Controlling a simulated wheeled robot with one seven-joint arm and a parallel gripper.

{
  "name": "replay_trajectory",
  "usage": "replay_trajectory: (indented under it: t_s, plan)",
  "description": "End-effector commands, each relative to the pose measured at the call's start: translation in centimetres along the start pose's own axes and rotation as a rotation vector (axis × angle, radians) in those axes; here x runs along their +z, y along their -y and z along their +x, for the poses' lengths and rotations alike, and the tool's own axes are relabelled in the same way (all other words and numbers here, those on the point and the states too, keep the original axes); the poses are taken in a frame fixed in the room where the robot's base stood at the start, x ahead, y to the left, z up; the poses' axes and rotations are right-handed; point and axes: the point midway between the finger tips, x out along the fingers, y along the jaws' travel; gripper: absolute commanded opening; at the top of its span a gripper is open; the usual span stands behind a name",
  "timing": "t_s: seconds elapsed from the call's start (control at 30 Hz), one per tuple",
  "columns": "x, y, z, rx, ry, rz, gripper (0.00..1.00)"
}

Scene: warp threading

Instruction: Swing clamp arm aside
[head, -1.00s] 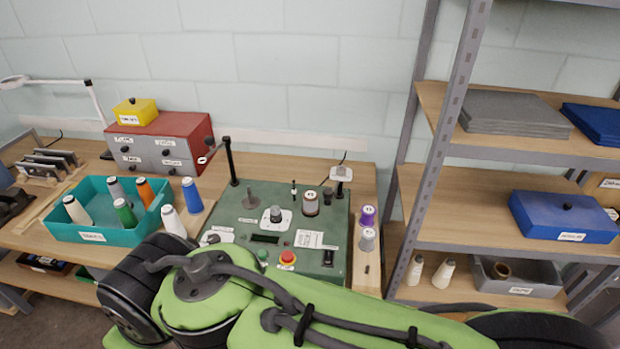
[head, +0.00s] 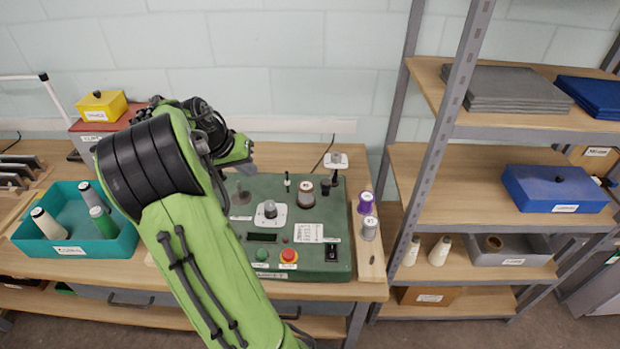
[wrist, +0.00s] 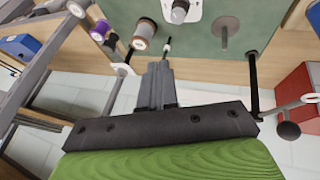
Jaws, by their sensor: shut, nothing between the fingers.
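My gripper (wrist: 158,72) is shut and empty in the wrist view, its grey fingers pointing toward the green threading machine (wrist: 210,42). In the head view my arm covers the left back of the machine (head: 328,262). A black post (wrist: 252,75) at the machine's edge carries a pale rod with a dark ball knob (wrist: 289,130). This looks like the clamp arm, but I cannot be sure. It is to the right of my fingers in the wrist view, apart from them, and hidden in the head view. A brown spool (head: 306,192) stands on the machine.
A pale-topped post (head: 336,162) stands at the machine's back right. Purple (head: 365,203) and grey (head: 369,229) spools stand beside the machine. A teal bin (head: 125,240) of cones is at left. A metal shelf (head: 440,130) bounds the right side.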

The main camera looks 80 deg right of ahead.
Motion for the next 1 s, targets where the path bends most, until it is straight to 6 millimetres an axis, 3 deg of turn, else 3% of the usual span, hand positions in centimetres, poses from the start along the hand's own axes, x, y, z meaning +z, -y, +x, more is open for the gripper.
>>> replay_trajectory:
  t_s: [0.03,0.1,0.37,0.77,1.0]
  plan:
    - [-1.2,-1.4,2.5,0.073,0.006,0.049,0.0]
    - [-2.4,-2.9,4.7,0.146,0.003,0.098,0.0]
    - [-3.2,-4.5,7.8,0.203,-0.001,0.136,0.0]
    - [-3.0,-6.2,16.2,0.2,0.001,0.132,0.0]
    - [-2.6,-9.4,16.9,0.197,-0.002,0.132,0.0]
